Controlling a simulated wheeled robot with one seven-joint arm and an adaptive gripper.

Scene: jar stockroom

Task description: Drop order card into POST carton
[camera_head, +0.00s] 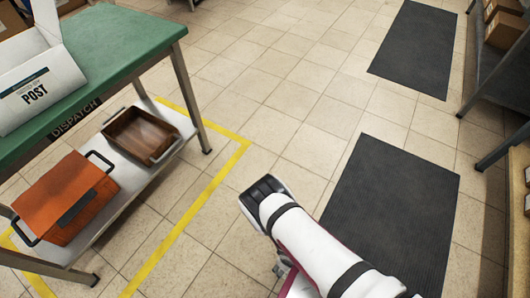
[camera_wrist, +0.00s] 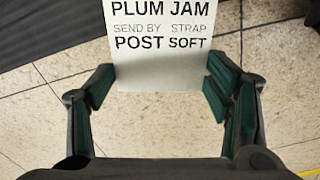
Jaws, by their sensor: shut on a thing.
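My gripper (camera_wrist: 158,88) is shut on a white order card (camera_wrist: 160,45) in the wrist view. The card reads "PLUM JAM", "SEND BY POST", "STRAP SOFT"; its top runs out of the frame. In the head view my arm is at the lower middle, over the floor, and the jaws and card are mostly hidden. The white POST carton (camera_head: 45,85) stands on the green dispatch table (camera_head: 110,40) at the upper left, with a flap raised. Its inside is not visible. My gripper is well apart from it, to the right.
A brown wooden tray (camera_head: 158,128) and an orange box (camera_head: 62,195) sit on the table's lower shelf. Yellow tape (camera_head: 190,215) marks the floor around the table. Dark mats (camera_head: 395,205) lie at the right, near shelving with cartons (camera_head: 505,30). The tiled floor between is clear.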

